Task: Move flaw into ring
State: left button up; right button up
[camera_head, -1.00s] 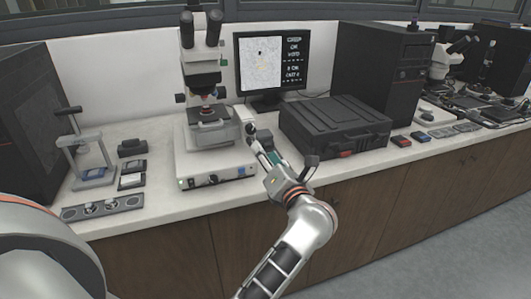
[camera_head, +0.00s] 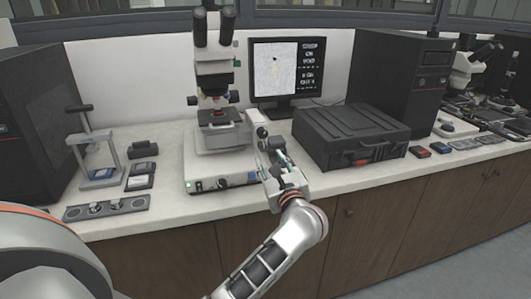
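The monitor (camera_head: 288,72) shows a pale speckled picture on its left half, with a small dark spot (camera_head: 275,60) in its upper middle that looks like the flaw. I cannot make out a ring there; it is too small or faint. The microscope (camera_head: 215,75) stands left of the monitor, with its stage (camera_head: 222,117) above a white base (camera_head: 222,176). My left gripper (camera_head: 268,156) is at the right side of the base, just below a dark knob (camera_head: 262,133). I cannot tell whether it touches the knob or how far its fingers are apart. My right gripper is not in view.
A black case (camera_head: 352,130) stands close to the right of my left gripper. A computer tower (camera_head: 400,75) is behind it. A small press (camera_head: 95,150) and a grey strip holder (camera_head: 105,208) are at the left.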

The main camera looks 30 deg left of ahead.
aim_at(264, 149)
pick_arm(q)
jog(key=x, duration=0.6)
grip_shut()
